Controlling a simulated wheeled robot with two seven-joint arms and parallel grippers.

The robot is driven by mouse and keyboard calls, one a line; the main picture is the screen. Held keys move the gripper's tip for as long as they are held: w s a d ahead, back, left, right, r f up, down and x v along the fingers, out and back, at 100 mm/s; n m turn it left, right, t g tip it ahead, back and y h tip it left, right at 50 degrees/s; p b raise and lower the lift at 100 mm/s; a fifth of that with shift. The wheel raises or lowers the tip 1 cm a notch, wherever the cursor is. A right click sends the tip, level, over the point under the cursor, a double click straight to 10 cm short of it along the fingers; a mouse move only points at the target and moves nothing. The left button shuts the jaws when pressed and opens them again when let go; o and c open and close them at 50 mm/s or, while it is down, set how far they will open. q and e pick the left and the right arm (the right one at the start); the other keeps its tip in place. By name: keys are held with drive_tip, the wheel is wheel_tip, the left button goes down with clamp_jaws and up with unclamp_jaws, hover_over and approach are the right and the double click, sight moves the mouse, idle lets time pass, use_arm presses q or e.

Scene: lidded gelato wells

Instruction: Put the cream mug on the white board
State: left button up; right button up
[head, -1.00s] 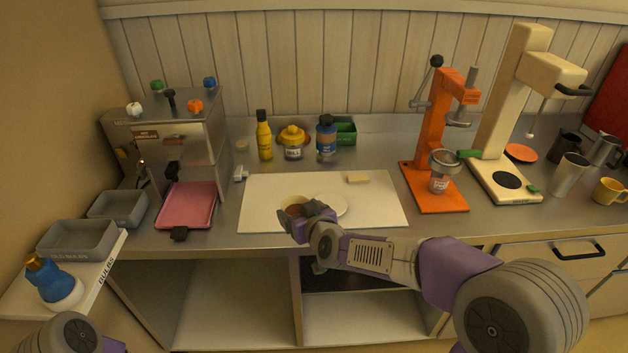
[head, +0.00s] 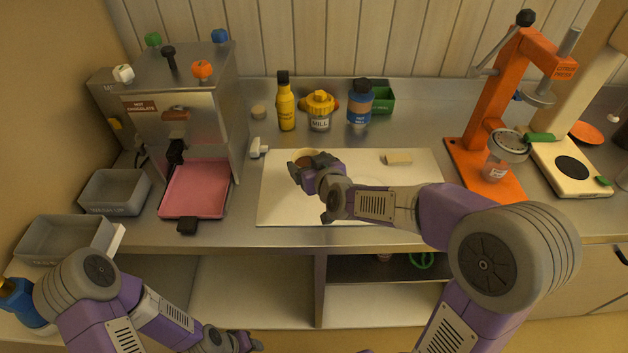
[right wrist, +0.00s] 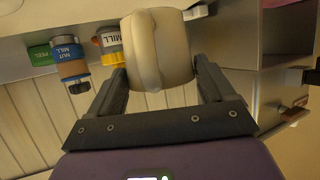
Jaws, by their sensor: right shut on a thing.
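The cream mug (head: 306,155), with brown contents showing inside it, is at the far left part of the white board (head: 281,203). My right gripper (head: 308,169) is shut on it. In the right wrist view the cream mug (right wrist: 160,48) sits between the two fingers of my right gripper (right wrist: 160,78). Whether the mug touches the board or is just above it, I cannot tell. The middle of the board is partly hidden by my right arm. My left gripper (head: 248,342) is low at the bottom edge, in front of the counter; its opening is unclear.
A small beige block (head: 398,159) lies on the board's far right. A yellow bottle (head: 286,105), a yellow mill jar (head: 320,110) and a blue jar (head: 359,104) stand behind. The hot chocolate machine's pink tray (head: 196,188) is left; the orange press (head: 500,120) is right.

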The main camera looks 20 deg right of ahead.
drive_tip(key=shift+w+f+b, duration=0.1)
drive_tip(key=shift+f+b, duration=0.95)
drive_tip(key=shift+f, duration=0.95)
drive_tip(key=shift+f, duration=0.2)
drive_tip(key=o, duration=1.2)
